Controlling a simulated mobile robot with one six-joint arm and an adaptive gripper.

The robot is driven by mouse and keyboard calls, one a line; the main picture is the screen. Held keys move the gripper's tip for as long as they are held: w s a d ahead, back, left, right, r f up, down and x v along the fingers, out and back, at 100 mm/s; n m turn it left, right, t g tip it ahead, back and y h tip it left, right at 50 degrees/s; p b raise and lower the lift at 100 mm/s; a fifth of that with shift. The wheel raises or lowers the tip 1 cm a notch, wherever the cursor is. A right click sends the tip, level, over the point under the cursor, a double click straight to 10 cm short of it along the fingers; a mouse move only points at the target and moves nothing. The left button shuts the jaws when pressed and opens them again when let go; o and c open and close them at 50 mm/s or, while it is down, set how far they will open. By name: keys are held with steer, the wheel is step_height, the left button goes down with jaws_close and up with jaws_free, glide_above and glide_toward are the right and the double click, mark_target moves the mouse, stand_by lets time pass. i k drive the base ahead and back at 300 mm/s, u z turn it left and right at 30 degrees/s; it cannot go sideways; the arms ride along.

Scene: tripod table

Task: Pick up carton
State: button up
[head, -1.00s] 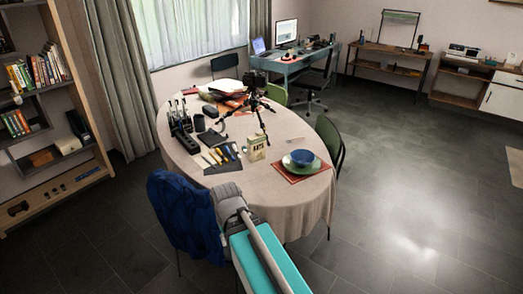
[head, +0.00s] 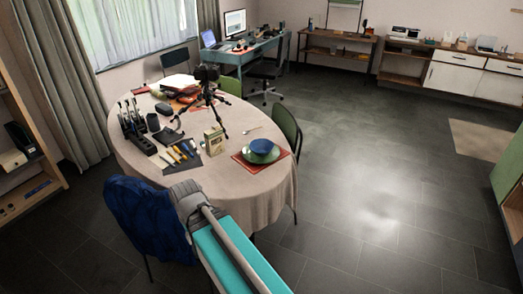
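A small upright carton (head: 214,141) with a pale and green front stands on the oval table (head: 222,185), near the middle of its front half. It stands between the row of tools and the blue bowl. My arm reaches up from the bottom of the head view and ends near the table's front edge, short of the carton. My gripper's fingers cannot be made out, so I cannot tell whether it is open or shut.
A blue bowl (head: 261,147) on a green plate sits right of the carton on a red mat. Several tools (head: 181,152) lie to its left. A black tripod (head: 209,97) stands behind it. A chair with a blue jacket (head: 150,220) is at the front left. Floor at right is clear.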

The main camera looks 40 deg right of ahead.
mark_target(214, 137)
steer(key=u, duration=0.75)
steer(key=i, duration=0.75)
steer(key=z, duration=0.85)
